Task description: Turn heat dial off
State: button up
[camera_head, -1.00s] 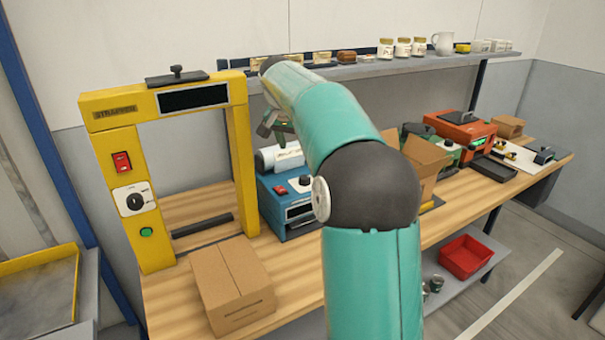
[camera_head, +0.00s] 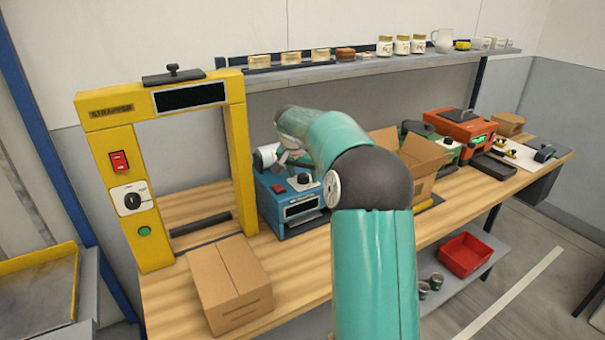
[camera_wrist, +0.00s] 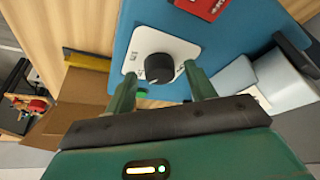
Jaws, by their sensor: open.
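A blue machine (camera_head: 288,217) stands on the bench, right of the yellow frame. On its top is a black round dial (camera_wrist: 159,68) on a white plate (camera_wrist: 140,55); the dial (camera_head: 304,178) also shows in the head view. My gripper (camera_wrist: 160,74) is open over this plate in the wrist view, one finger on each side of the dial. I cannot tell whether the fingers touch it. A red switch (camera_wrist: 203,7) is beside the plate, and a green button (camera_wrist: 141,94) shows near the left finger.
The yellow strapper frame (camera_head: 240,150) has its own black dial (camera_head: 133,201), red switch (camera_head: 119,161) and green button (camera_head: 144,231). A closed carton (camera_head: 228,285) stands before it. An open carton (camera_head: 425,165) is right of the blue machine. A shelf (camera_head: 370,67) with jars runs behind.

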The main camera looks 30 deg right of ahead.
jog(key=c, duration=1)
jog(key=shift+o, duration=0.2)
